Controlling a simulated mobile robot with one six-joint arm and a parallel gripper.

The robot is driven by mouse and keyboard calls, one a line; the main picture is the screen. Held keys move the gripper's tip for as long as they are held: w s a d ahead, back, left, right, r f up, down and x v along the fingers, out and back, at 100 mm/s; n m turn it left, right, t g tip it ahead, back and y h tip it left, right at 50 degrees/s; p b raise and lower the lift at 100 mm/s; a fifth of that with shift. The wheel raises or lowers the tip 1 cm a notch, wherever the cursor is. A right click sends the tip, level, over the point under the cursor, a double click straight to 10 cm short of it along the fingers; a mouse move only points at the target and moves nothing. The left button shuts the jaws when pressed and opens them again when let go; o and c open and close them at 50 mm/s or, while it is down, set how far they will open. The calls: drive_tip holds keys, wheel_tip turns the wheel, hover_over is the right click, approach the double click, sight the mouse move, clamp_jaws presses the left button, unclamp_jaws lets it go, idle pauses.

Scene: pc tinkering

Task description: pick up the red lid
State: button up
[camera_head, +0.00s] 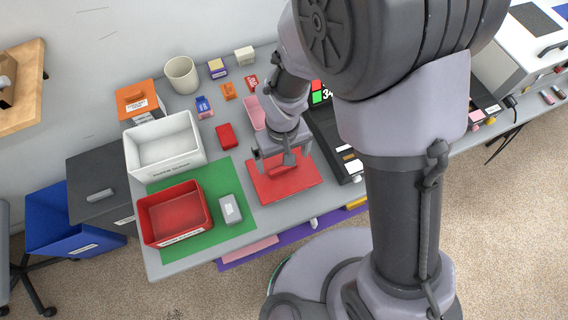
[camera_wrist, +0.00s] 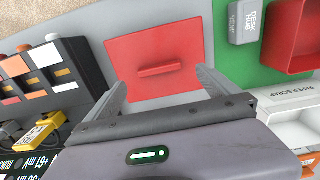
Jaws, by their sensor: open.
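The red lid (camera_head: 298,187) is a flat red square with a raised bar handle, lying on the grey table in the head view. In the wrist view the lid (camera_wrist: 180,52) lies ahead of the fingers, its handle (camera_wrist: 160,70) running across the picture. My gripper (camera_head: 280,160) is over the lid's far part, partly covering it. In the wrist view my gripper (camera_wrist: 162,85) is open, with its fingers apart to the left and right of the handle and nothing between them. I cannot tell the exact height of the fingertips above the lid.
A red bin (camera_head: 176,236) and a grey box (camera_head: 230,209) stand on a green mat (camera_head: 216,180) left of the lid. A white bin (camera_head: 134,163) stands behind. A dark device (camera_head: 345,160) is close on the right. A pink tray (camera_head: 252,112) lies behind the gripper.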

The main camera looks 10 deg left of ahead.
sight(283, 167)
wheel_tip(283, 167, down, 6)
drive_tip(key=b, duration=0.3)
drive_tip(key=shift+r, duration=0.4)
drive_tip(key=c, duration=1.8)
